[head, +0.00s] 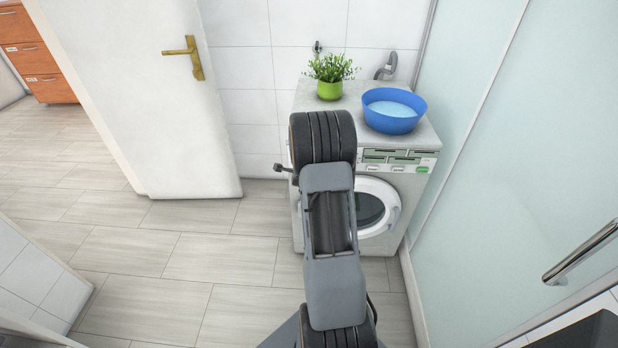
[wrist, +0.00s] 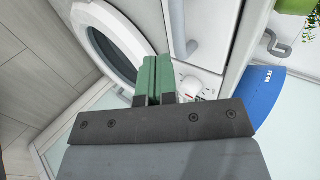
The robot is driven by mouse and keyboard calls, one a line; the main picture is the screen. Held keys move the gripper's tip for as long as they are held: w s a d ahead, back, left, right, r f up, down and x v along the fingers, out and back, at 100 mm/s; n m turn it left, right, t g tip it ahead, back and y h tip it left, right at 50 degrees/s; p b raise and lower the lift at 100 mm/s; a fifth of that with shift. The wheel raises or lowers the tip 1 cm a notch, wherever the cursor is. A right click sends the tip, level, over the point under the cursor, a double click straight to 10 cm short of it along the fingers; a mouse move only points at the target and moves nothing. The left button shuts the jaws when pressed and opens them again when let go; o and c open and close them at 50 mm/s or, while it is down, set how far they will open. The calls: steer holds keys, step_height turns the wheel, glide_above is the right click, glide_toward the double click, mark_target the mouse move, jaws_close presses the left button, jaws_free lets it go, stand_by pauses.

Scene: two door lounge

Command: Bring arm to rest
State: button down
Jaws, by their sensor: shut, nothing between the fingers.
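My arm reaches forward from the bottom of the head view toward the washing machine (head: 392,168), covering part of its front. My gripper (wrist: 153,65) shows in the wrist view with its green fingers together and nothing between them. It points toward the washing machine's front, near the round door (wrist: 108,40). In the head view the gripper is hidden behind my own arm. I cannot tell whether the fingers touch the machine.
A blue basin of water (head: 394,112) and a green potted plant (head: 329,75) stand on the machine. A frosted glass panel (head: 500,130) with a metal handle (head: 582,252) is at the right. A white door (head: 150,90) stands open at the left. Tiled floor (head: 180,250) is clear.

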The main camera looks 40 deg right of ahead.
steer(key=v, duration=0.8)
steer(key=s+a+r+n+g+y+p, duration=0.1)
steer(key=s+a+n+g+y, duration=0.15)
steer(key=a+n, duration=0.45)
steer(key=s+a+n+g+y+p, duration=0.1)
steer(key=s+a+n+y, duration=0.25)
steer(key=a+n, duration=0.35)
steer(key=s+a+r+n+p, duration=0.2)
steer(key=s+a+r+n, duration=0.2)
steer(key=a+r+n, duration=0.2)
steer(key=s+a+r+n+y+p, duration=0.1)
steer(key=s+a+r+n, duration=0.4)
steer(key=r, duration=0.5)
steer(key=a+n+p, duration=0.1)
steer(key=a+n, duration=0.1)
steer(key=a, duration=0.1)
steer(key=shift+a+r, duration=0.3)
